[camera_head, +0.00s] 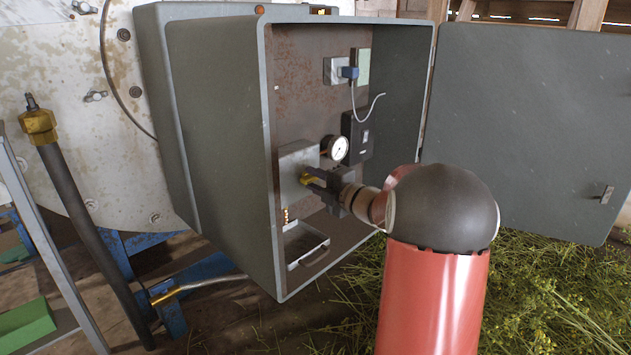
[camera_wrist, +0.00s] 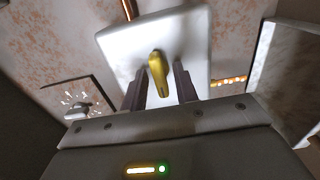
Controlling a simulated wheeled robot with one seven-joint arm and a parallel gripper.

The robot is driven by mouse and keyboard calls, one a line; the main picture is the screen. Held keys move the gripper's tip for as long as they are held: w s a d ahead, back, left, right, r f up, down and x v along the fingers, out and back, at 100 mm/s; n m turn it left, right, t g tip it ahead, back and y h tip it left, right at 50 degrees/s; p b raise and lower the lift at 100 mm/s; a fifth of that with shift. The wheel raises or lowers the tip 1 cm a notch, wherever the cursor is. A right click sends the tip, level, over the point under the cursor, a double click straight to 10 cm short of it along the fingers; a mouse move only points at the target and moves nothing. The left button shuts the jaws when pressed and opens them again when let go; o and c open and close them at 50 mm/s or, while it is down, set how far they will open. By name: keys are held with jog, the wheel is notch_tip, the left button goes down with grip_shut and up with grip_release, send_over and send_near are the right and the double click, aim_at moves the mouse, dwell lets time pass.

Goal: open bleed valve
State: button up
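The bleed valve has a yellow lever handle (camera_head: 309,180) on a pale grey plate (camera_head: 294,160) inside the open grey cabinet (camera_head: 222,130). In the wrist view, the handle (camera_wrist: 158,74) stands out from the middle of the plate (camera_wrist: 190,40). My gripper (camera_head: 316,180) is inside the cabinet in front of the plate. In the wrist view, its two fingers (camera_wrist: 159,88) are apart, one on each side of the handle. A gap shows on both sides, so the gripper is open around the handle and not clamped. The handle is partly hidden by my fingers in the head view.
A round gauge (camera_head: 335,148) and a black box (camera_head: 356,136) sit just right of the plate. A small tray (camera_head: 306,246) is below, near the cabinet's lower lip. The cabinet door (camera_head: 530,120) hangs open at right.

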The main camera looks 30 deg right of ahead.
grip_shut()
jog(key=shift+m, duration=0.4)
jog(key=m+p, duration=0.2)
jog(key=shift+r+m, duration=0.1)
jog(key=shift+m, duration=0.3)
jog(key=m+p, duration=0.3)
jog(key=m, duration=0.1)
jog(key=shift+m, duration=0.3)
jog(key=m+p, duration=0.4)
jog(key=m, duration=0.1)
jog(key=m+p, duration=0.3)
jog(key=m, duration=0.2)
